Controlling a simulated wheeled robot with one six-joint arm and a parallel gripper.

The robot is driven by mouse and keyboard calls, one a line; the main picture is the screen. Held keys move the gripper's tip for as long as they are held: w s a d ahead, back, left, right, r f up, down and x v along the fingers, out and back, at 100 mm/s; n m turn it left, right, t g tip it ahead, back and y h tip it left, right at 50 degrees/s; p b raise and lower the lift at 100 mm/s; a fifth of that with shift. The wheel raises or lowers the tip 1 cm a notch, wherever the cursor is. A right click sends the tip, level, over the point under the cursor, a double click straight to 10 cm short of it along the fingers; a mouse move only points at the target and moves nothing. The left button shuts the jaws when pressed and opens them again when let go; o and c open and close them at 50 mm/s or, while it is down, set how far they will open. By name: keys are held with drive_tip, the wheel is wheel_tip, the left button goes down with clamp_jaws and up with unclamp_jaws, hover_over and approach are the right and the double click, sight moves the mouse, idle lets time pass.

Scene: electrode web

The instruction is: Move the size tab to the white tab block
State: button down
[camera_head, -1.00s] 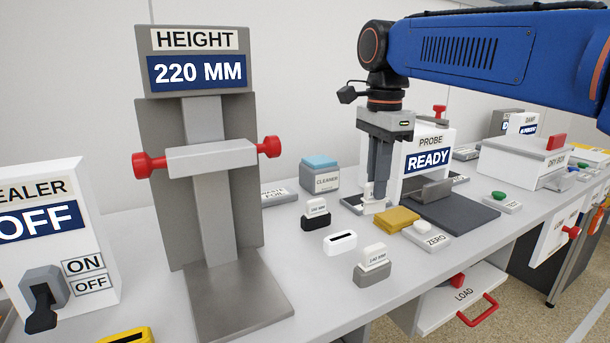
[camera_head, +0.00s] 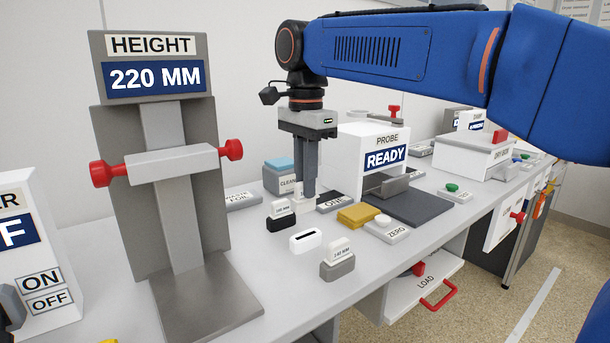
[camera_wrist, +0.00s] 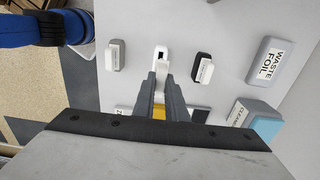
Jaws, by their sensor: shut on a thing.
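My gripper (camera_head: 306,194) points down and is shut on a small white size tab (camera_head: 302,203), whose label I cannot read. In the wrist view my gripper (camera_wrist: 160,82) holds this tab just short of the white tab block (camera_wrist: 160,52). The white tab block (camera_head: 305,241) sits on the bench, its dark slot showing and empty. In the head view the gripper is behind the block, apart from it. A black block (camera_head: 281,224) with a white tab stands to its left. A grey block (camera_head: 338,268) with a white tab marked 240 MM stands in front.
The height stand (camera_head: 177,190) reads 220 MM and rises at the left. A cleaner block (camera_head: 281,178) stands behind. Bare bench lies around the white block.

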drive_tip(key=shift+f, duration=2.2)
drive_tip(key=shift+f, duration=2)
drive_tip(key=c, duration=1.7)
unclamp_jaws()
drive_tip(key=shift+r, duration=0.1)
wheel_tip(320, 180, up, 17)
drive_tip(key=shift+r, duration=0.1)
drive_tip(key=shift+d, duration=0.15)
